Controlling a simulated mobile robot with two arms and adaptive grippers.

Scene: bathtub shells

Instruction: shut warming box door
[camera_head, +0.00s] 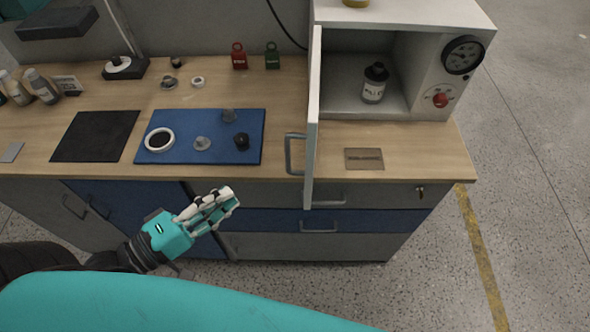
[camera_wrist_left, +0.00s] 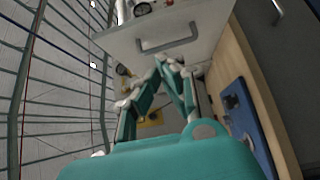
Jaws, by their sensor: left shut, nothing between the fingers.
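The white warming box (camera_head: 410,14) stands at the back right of the bench, with a gauge and a red knob on its front. Its door (camera_head: 314,120) is open, swung out toward me and seen nearly edge-on. The grey door handle (camera_head: 293,153) is on the door's left face. In the left wrist view the door (camera_wrist_left: 205,22) and its handle (camera_wrist_left: 168,44) lie ahead of the fingers. My left gripper (camera_head: 229,199) is shut and empty, in front of the bench, left of and apart from the door. My right gripper is not in view.
A dark-capped bottle (camera_head: 374,84) stands inside the box. A blue mat (camera_head: 185,148) with a white ring and small parts lies left of the door. A small plate (camera_head: 364,159) lies right of it. Drawer handles (camera_head: 319,227) stick out below the worktop.

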